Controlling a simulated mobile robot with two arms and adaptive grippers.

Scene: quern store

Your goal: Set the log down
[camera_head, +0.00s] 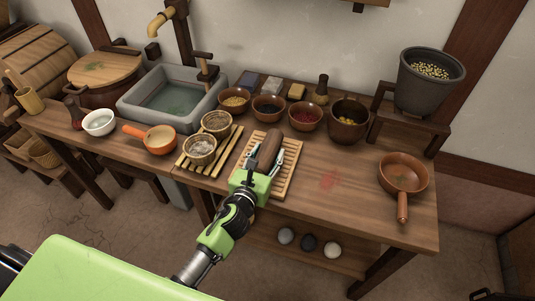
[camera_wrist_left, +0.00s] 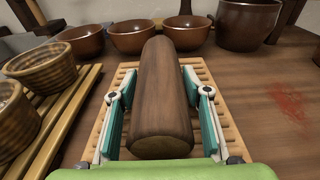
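The log (camera_head: 269,150) is a short dark brown cylinder with a paler cut end. It lies lengthwise over the pale slatted wooden rack (camera_head: 289,179); whether it rests on the slats or hangs just above them cannot be told. In the left wrist view the log (camera_wrist_left: 160,105) fills the middle, near end toward me. My left gripper (camera_head: 265,161) reaches over the rack's near side. In the left wrist view its two teal-and-white fingers (camera_wrist_left: 160,92) stand on either side of the log, very close to it; contact is unclear. My right gripper is not in view.
Several brown bowls (camera_head: 304,117) stand behind the rack. Two woven cups (camera_head: 200,150) sit on a slatted stand at its left. A long-handled pan (camera_head: 403,174) stands at the right. The table between rack and pan is clear except for a red stain (camera_head: 329,180).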

